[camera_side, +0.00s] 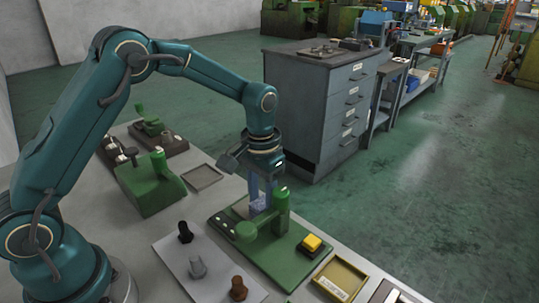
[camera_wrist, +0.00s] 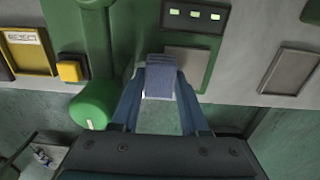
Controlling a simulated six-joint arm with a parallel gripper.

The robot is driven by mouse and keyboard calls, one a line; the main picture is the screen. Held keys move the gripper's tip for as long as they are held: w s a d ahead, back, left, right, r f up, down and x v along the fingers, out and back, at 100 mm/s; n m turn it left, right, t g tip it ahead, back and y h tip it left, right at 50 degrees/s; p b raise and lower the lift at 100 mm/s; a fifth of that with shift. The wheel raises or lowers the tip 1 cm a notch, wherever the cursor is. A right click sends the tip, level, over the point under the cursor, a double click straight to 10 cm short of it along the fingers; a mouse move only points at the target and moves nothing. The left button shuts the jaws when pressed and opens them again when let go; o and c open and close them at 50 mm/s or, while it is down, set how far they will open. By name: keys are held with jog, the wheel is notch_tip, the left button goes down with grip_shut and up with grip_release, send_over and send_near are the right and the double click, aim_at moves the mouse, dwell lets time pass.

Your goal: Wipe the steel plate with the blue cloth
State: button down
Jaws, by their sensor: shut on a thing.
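My gripper (camera_side: 262,196) points down over the green machine base and is shut on the blue cloth (camera_side: 258,206). In the wrist view the cloth (camera_wrist: 161,78) is a folded blue-grey pad between the two fingertips (camera_wrist: 160,92). The steel plate (camera_wrist: 188,62) is a grey square on the green base, partly behind and to the right of the cloth. In the side view only part of the plate (camera_side: 240,207) shows, left of the cloth. I cannot tell whether the cloth touches the plate.
A yellow button (camera_side: 312,242) and a yellow tray (camera_side: 350,266) are at the right. A grey tray (camera_side: 202,178) lies behind left.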

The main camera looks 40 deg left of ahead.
aim_at(242, 202)
jog(key=a, duration=0.6)
jog(key=shift+a, duration=0.25)
jog(key=shift+a+r, duration=0.15)
notch_tip(242, 202, up, 8)
dwell(0.4)
dwell(0.3)
